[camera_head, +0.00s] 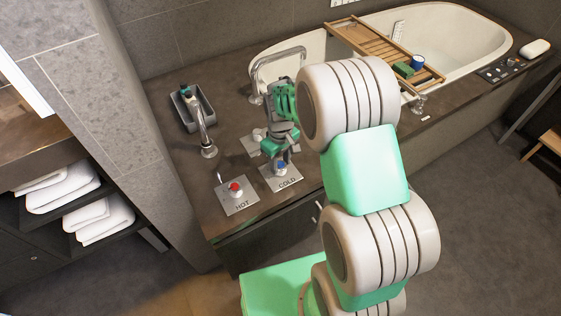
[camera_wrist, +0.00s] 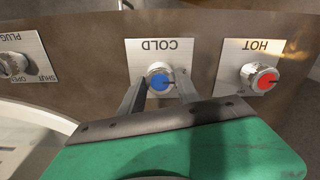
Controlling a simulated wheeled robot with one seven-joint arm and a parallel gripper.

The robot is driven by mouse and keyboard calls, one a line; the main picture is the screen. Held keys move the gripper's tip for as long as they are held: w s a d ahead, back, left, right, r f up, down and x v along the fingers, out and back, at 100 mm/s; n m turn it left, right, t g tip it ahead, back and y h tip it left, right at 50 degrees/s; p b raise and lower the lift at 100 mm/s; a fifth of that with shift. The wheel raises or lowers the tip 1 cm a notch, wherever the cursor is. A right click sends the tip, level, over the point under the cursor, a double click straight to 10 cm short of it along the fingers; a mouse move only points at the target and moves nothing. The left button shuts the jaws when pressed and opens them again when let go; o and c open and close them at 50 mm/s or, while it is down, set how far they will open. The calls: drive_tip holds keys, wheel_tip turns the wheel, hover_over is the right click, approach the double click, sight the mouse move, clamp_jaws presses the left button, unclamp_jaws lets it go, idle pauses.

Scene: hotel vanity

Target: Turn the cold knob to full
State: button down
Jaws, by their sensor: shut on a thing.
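The cold knob (camera_head: 281,168) has a blue cap and sits on a metal plate marked COLD (camera_head: 289,183) on the brown counter. In the wrist view the cold knob (camera_wrist: 159,80) lies between the two fingers of my gripper (camera_wrist: 160,92). My gripper (camera_head: 281,160) is shut on the knob from above, with a finger on each side. The fingers partly cover the COLD plate (camera_wrist: 146,50).
The red hot knob (camera_head: 236,188) is close by, left of the cold knob. A faucet (camera_head: 205,135) and a grey tray (camera_head: 190,110) stand behind. A plug control (camera_wrist: 14,65) shows at the wrist view's left. The bathtub (camera_head: 450,50) with a wooden caddy (camera_head: 375,52) lies beyond my arm.

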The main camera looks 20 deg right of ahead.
drive_tip(key=c, duration=0.9)
unclamp_jaws()
drive_tip(key=shift+o, duration=0.2)
wheel_tip(320, 180, up, 8)
drive_tip(key=shift+f+p, duration=0.1)
drive_tip(key=shift+p, duration=0.45)
wheel_tip(320, 180, up, 14)
drive_tip(key=m+t+p, duration=0.1)
drive_tip(key=m+p, duration=0.1)
drive_tip(key=p, duration=0.4)
hover_over(280, 164)
drive_tip(key=s, duration=0.4)
drive_tip(key=s+r+m+t+p, duration=0.2)
drive_tip(key=s+r+p, duration=0.5)
drive_tip(key=s+r, duration=0.5)
drive_tip(key=shift+m, duration=0.6)
